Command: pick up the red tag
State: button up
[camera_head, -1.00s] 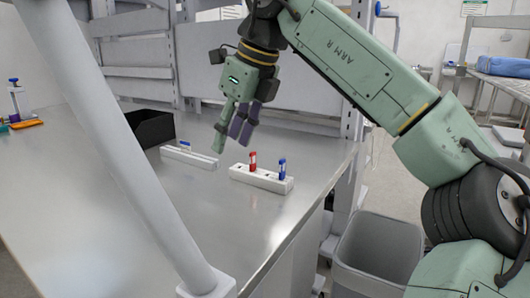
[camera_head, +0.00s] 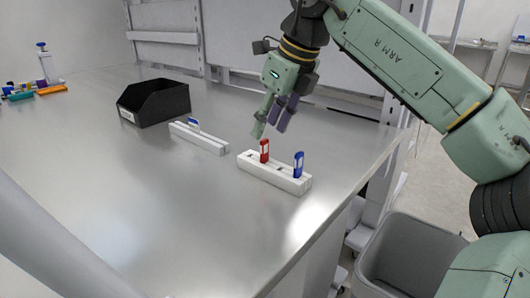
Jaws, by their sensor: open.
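The red tag (camera_head: 264,150) stands upright in a white slotted rack (camera_head: 274,175) on the metal table. A blue tag (camera_head: 298,164) stands in the same rack, to the right of the red one. My gripper (camera_head: 270,132) is open and empty, pointing down. Its fingertips appear just above and behind the red tag in the picture; I cannot tell the exact gap in depth. The red tag's lower end is hidden in the rack.
A second white rack (camera_head: 200,138) with a blue-and-white tag (camera_head: 194,125) stands to the left. A black bin (camera_head: 153,103) is behind it. Colored items lie at the far left. A grey waste bin (camera_head: 405,255) stands beyond the table's right edge. The table's front is clear.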

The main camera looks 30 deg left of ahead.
aim_at(265, 140)
jog(key=x, duration=0.5)
jog(key=shift+s+d+f, duration=0.1)
jog(key=shift+d, duration=0.15)
jog(key=shift+c, duration=0.3)
jog(key=c, duration=0.8)
